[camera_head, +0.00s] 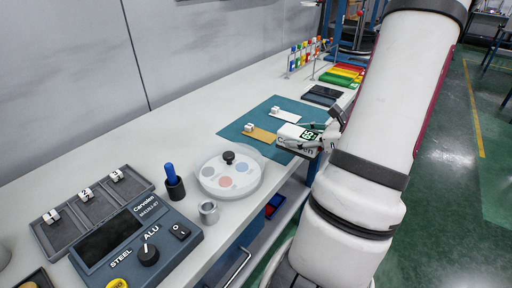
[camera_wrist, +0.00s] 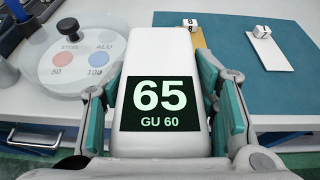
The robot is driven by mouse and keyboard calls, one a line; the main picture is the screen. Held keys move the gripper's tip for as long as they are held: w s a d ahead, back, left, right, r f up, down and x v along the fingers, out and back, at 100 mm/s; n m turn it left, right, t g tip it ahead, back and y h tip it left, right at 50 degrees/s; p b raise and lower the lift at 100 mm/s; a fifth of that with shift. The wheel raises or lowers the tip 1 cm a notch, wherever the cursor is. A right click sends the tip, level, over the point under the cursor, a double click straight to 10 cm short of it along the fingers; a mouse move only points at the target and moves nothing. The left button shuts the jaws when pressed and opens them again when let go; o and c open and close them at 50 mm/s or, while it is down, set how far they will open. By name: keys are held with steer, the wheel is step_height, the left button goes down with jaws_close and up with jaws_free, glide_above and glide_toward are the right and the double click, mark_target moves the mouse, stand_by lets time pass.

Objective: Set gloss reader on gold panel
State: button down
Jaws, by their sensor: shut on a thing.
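The gloss reader (camera_head: 295,131) is a white block. In the wrist view the gloss reader (camera_wrist: 160,45) has a dark display reading 65 GU 60. My gripper (camera_wrist: 162,100) is shut on it, with one finger on each side; my gripper (camera_head: 318,137) is partly hidden in the head view. The gold panel (camera_head: 262,135) lies on the teal mat with a white numbered cube at its left end. In the wrist view, the gold panel (camera_wrist: 197,39) shows beyond the reader, mostly hidden by it. The reader is near the panel's right end; I cannot tell whether they touch.
The teal mat (camera_head: 236,132) also holds a white panel (camera_head: 287,117) with a cube. A round disc stand (camera_head: 231,189), a blue-handled tool (camera_head: 173,182) and a grey meter (camera_head: 140,250) stand on the near bench. Colored blocks are at the back.

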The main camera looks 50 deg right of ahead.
steer(key=shift+w+a, duration=0.1)
steer(key=w+d, duration=0.1)
steer(key=w, duration=0.3)
steer(key=w+d+f, duration=0.1)
steer(key=w+d, duration=0.1)
steer(key=w, duration=0.3)
steer(key=w+d, duration=0.2)
steer(key=w, duration=0.3)
steer(key=shift+f, duration=0.15)
steer(key=shift+w+d+f, duration=0.1)
steer(key=shift+w+f, duration=0.05)
steer(key=shift+f, duration=0.75)
steer(key=shift+w+f, duration=0.1)
steer(key=shift+f, duration=0.8)
steer(key=shift+f, duration=0.2)
steer(key=c, duration=0.6)
jaws_free()
